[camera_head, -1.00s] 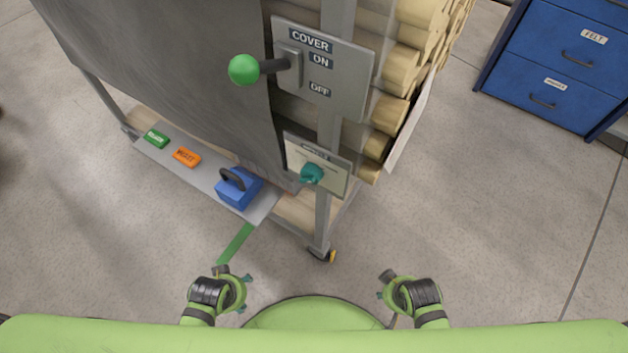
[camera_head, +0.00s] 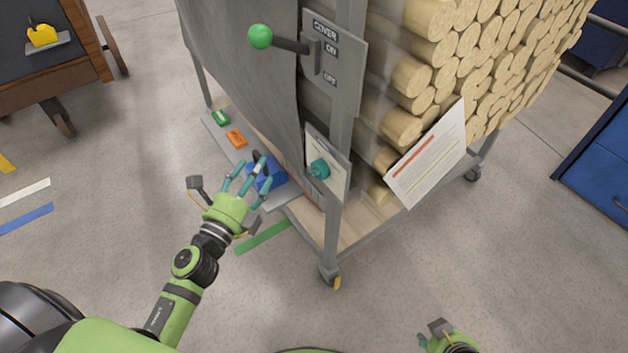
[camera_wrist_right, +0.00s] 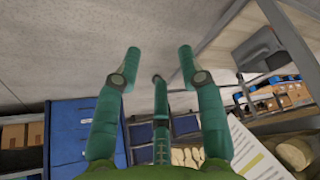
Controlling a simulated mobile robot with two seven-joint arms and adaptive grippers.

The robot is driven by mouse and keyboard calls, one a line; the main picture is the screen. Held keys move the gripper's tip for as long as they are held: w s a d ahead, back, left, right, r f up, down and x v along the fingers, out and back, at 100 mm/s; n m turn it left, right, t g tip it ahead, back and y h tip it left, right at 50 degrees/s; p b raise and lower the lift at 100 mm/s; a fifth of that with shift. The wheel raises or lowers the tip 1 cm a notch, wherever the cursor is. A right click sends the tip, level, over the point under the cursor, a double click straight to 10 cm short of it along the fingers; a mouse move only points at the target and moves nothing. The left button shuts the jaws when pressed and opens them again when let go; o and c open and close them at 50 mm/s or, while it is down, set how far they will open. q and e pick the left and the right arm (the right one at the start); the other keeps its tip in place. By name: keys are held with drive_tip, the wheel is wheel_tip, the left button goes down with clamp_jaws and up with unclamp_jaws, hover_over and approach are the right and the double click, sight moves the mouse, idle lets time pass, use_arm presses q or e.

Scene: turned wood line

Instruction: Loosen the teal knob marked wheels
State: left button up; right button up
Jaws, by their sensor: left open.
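The teal knob (camera_head: 319,168) is on a pale plate (camera_head: 340,182) on the cart's corner post; the marking above it is too small to read. My left gripper (camera_head: 252,170) is open, left of the knob and apart from it, with its fingers over the blue block with a dark handle (camera_head: 268,182) and partly hiding it. My right gripper (camera_head: 430,338) is at the bottom edge, far below the knob and partly cut off. In the right wrist view its fingers (camera_wrist_right: 158,62) are spread with nothing between them.
Above the knob, a lever with a green ball (camera_head: 260,36) sticks out from a COVER ON/OFF panel (camera_head: 349,75). A white sheet (camera_head: 430,160) hangs by the stacked logs (camera_head: 440,75).

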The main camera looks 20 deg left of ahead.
sight(311, 174)
use_arm(q)
drive_tip(key=d+m+g+h, duration=0.1)
drive_tip(key=d+m+h, duration=0.2)
drive_tip(key=m, duration=0.3)
drive_tip(key=d+r+m+g+h+b, duration=0.1)
drive_tip(key=d+m+g+h, duration=0.1)
drive_tip(key=m, duration=0.5)
drive_tip(key=w+d+r+m+g+h, duration=0.1)
drive_tip(key=d+m+h, duration=0.3)
drive_tip(key=d+m, duration=0.2)
drive_tip(key=shift+m+g, duration=0.3)
drive_tip(key=shift+m, duration=0.4)
drive_tip(key=shift+w+d, duration=0.45)
drive_tip(key=shift+w, duration=0.05)
use_arm(e)
drive_tip(key=shift+t, duration=0.3)
drive_tip(key=shift+s+d+r, duration=0.1)
drive_tip(key=shift+s+r, duration=0.1)
drive_tip(key=shift+r, duration=0.7)
drive_tip(key=shift+s+r, duration=0.15)
drive_tip(key=shift+r, duration=0.75)
drive_tip(key=shift+s+d+r, duration=0.1)
drive_tip(key=shift+s+r, duration=0.1)
drive_tip(key=shift+r, duration=0.7)
use_arm(q)
drive_tip(key=c, duration=1.2)
use_arm(e)
drive_tip(key=shift+a, duration=0.1)
